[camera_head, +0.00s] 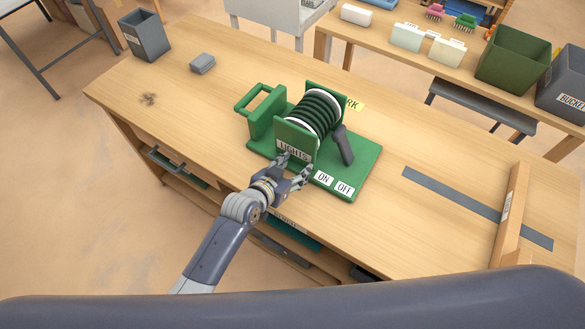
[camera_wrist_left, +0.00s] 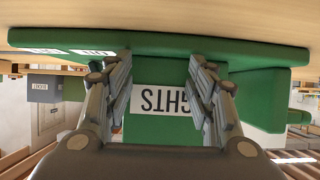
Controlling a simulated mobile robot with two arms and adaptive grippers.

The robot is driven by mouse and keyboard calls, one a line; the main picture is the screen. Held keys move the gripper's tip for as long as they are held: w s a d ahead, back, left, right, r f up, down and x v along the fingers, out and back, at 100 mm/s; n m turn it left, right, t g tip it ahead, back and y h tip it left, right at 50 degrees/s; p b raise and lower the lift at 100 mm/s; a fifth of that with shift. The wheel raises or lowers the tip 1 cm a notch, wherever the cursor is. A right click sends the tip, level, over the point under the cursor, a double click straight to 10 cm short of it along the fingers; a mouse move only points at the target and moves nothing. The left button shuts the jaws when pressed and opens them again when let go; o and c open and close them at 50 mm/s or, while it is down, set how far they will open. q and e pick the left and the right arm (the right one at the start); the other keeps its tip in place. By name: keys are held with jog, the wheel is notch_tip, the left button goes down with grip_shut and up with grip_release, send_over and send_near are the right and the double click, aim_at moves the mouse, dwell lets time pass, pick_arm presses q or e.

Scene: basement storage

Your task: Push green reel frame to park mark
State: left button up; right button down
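The green reel frame (camera_head: 362,178) stands upright on the wooden table, with a black coil between its side plates and a handle loop at its left end. Its front plate (camera_head: 297,148) has a label reading "LIGHTS". A grey lever (camera_head: 343,146) stands near the ON and OFF labels. My left gripper (camera_head: 297,166) is open at the front plate, fingers apart. In the left wrist view the plate (camera_wrist_left: 160,128) shows between the fingers (camera_wrist_left: 160,68); I cannot tell whether they touch it. My right gripper is not in view.
A dark grey strip (camera_head: 450,193) lies on the table at the right, under or against a wooden bar (camera_head: 509,215). A grey bin (camera_head: 146,36) and a small grey block (camera_head: 203,64) are at the far left. The tabletop left of the frame is mostly clear.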

aim_at(301, 156)
pick_arm(q)
jog(key=shift+w+d+b, duration=0.45)
jog(key=shift+w+d, duration=0.45)
jog(key=shift+w, duration=0.3)
jog(key=shift+w+d+b, duration=0.45)
jog(key=shift+w+d, duration=0.4)
jog(key=shift+w, duration=0.35)
jog(key=shift+w, duration=0.1)
jog(key=shift+w+d+f+b, duration=0.1)
jog(key=shift+w+d+b, duration=0.7)
jog(key=shift+w, duration=0.35)
jog(key=shift+w+d+b, duration=0.7)
jog(key=shift+w+d, duration=0.15)
jog(key=shift+w, duration=0.3)
jog(key=shift+w, duration=0.1)
